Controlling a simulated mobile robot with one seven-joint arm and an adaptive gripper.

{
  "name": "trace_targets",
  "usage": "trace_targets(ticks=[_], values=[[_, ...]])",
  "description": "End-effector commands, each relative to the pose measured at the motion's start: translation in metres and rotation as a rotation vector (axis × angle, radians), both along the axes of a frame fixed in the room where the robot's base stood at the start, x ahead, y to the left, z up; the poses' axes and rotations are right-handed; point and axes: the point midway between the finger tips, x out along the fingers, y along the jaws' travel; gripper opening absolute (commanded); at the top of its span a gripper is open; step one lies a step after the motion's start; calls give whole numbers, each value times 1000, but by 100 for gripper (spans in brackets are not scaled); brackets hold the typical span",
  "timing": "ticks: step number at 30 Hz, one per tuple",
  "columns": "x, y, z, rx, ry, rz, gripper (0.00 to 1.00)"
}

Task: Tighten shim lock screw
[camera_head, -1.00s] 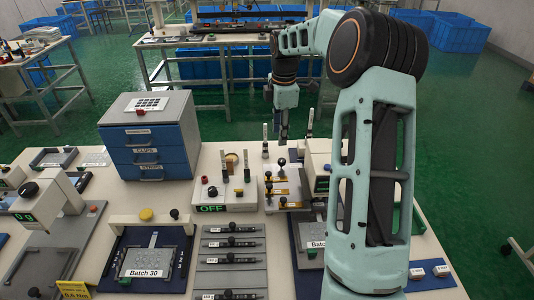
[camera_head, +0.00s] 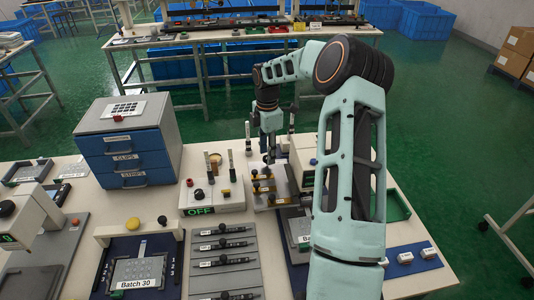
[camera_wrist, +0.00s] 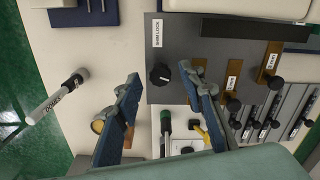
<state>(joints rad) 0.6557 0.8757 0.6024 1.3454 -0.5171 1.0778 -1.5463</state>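The shim lock screw shows as a black knob (camera_wrist: 160,74) on a dark grey plate (camera_wrist: 180,35), beside a "SHIM LOCK" label (camera_wrist: 157,33) in the wrist view. My gripper (camera_wrist: 161,70) is open, with one blue-grey finger on each side of the knob in the picture. A gap shows between the knob and each finger; I cannot tell how high the fingertips are above it. In the head view my gripper (camera_head: 268,160) hangs over the back of the shim fixture (camera_head: 285,181), and the knob is hard to make out there.
A control box reading OFF (camera_head: 199,210) stands left of the fixture. A white marker-like post (camera_wrist: 58,96) stands on the bench in the wrist view. Brass shim pieces with black knobs (camera_wrist: 233,103) lie near the right finger. A blue drawer cabinet (camera_head: 128,155) stands further left.

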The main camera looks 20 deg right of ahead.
Motion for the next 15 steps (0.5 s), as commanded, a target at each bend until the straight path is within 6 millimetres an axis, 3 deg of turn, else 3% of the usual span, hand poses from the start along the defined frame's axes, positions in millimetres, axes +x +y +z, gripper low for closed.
trace_targets(ticks=[12,15], values=[[0,0,-11,-1,-1,0,37],[0,0,-10,-1,-1,0,27]])
